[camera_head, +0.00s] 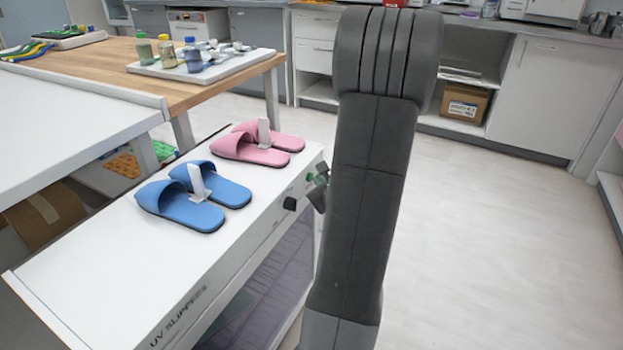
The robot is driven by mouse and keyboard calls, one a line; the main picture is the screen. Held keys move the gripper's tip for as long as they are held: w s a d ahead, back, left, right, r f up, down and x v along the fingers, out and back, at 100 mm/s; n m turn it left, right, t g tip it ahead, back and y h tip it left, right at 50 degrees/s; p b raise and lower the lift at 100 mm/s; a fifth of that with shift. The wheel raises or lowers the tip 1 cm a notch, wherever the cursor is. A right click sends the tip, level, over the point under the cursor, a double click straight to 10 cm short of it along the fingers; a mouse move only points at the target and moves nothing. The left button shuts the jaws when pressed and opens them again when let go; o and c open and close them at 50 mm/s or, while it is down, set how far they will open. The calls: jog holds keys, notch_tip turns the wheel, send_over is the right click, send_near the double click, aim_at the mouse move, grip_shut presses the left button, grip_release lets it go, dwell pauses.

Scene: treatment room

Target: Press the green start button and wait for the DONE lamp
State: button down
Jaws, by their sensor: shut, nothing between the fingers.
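A white cabinet (95,262) marked "UV SLIPPERS" stands in front of me. Small green parts (311,177) show near its right front edge, beside my arm; I cannot tell which is the start button. My gripper (316,197) is mostly hidden behind my dark arm, with small dark parts showing close to the green parts. It looks shut and empty; whether it touches the button is unclear. I cannot make out a DONE lamp.
Blue slippers (180,207) and pink slippers (262,152) lie on the cabinet top, with white uprights among them. A wooden table (110,62) with a tray (225,69) of bottles stands behind. Floor (490,240) on the right is clear.

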jog(key=shift+w+a, duration=0.1)
jog(key=shift+a, duration=0.15)
dwell(0.5)
jog(key=shift+s+d, duration=0.35)
jog(key=shift+d, duration=0.4)
jog(key=d, duration=0.1)
jog(key=s+d, duration=0.1)
jog(key=d, duration=0.1)
jog(key=s+d, duration=0.1)
jog(key=shift+d, duration=0.35)
dwell(0.4)
